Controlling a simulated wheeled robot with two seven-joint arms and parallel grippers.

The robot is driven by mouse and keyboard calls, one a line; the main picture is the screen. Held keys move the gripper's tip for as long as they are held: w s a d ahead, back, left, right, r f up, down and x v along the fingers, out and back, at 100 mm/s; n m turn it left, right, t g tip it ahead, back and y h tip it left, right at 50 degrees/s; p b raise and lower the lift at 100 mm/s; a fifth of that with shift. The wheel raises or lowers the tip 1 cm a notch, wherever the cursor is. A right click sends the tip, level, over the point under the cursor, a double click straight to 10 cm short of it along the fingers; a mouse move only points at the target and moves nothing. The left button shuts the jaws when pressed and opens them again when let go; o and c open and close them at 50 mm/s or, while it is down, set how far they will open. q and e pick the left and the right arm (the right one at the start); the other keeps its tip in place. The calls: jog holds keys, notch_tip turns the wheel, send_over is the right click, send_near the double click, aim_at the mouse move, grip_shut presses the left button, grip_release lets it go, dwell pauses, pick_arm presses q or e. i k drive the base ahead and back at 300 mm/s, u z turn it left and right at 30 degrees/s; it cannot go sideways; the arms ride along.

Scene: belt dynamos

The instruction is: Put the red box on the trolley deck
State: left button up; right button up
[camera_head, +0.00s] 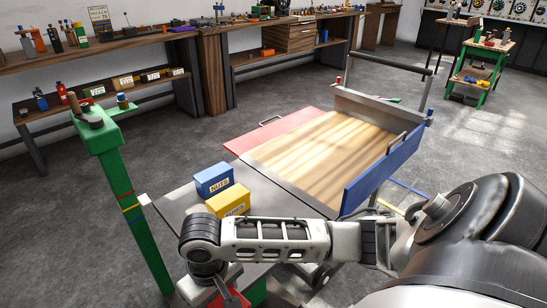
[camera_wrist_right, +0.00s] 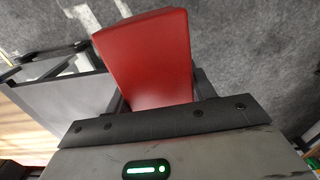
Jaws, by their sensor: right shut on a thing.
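The trolley deck (camera_head: 318,148) is a pale wooden surface at the middle right of the head view, with a red panel (camera_head: 268,134) lying flat at its left and a blue panel (camera_head: 383,172) standing at its right. My right gripper (camera_head: 218,296) is at the bottom of the head view, low and nearer than the deck. It is shut on the red box (camera_wrist_right: 150,58), which fills the jaws in the right wrist view. Only a small part of the red box (camera_head: 232,299) shows in the head view; the rest is hidden or cut off. My left gripper is out of view.
A blue box (camera_head: 214,179) and a yellow box (camera_head: 229,201) stand on a grey surface (camera_head: 180,207) in front of the deck. A green post (camera_head: 134,215) rises at the left. The trolley's handle (camera_head: 392,62) stands at its far end. The deck is bare.

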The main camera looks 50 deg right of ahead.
aim_at(343, 156)
jog(key=u, duration=2.35)
jog(key=k, duration=2.9)
jog(key=z, duration=2.1)
jog(key=i, duration=1)
jog(key=u, duration=0.05)
